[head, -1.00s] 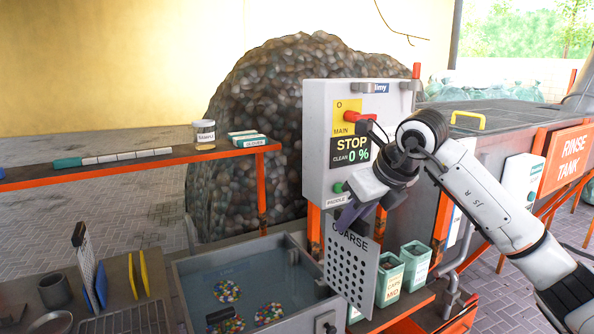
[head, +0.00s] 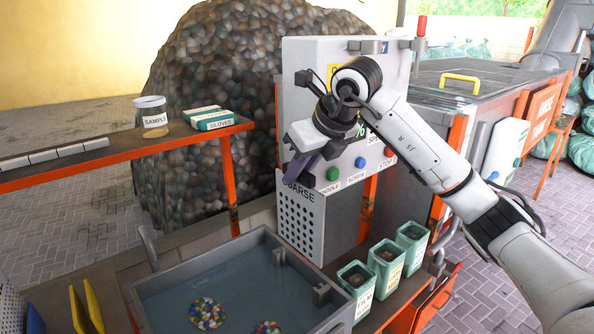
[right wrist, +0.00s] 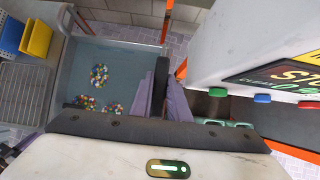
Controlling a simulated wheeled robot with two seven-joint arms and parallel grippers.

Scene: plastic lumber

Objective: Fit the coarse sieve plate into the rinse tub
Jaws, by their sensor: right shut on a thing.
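The coarse sieve plate (head: 301,220) is a grey upright sheet with rows of holes and the word COARSE. My right gripper (head: 303,172) is shut on its top edge. The plate hangs by the back right corner of the rinse tub (head: 262,242); whether they touch I cannot tell. The tub is a grey open box with water and clumps of coloured bits (head: 207,313). In the right wrist view, the plate (right wrist: 160,80) shows edge-on as a dark strip beside the purple fingers (right wrist: 166,102). My left gripper is not in view.
A white control box (head: 400,75) with coloured buttons stands right behind the plate. Several green cups (head: 357,285) stand right of the tub. Yellow and blue plates (head: 93,305) stand left of the tub.

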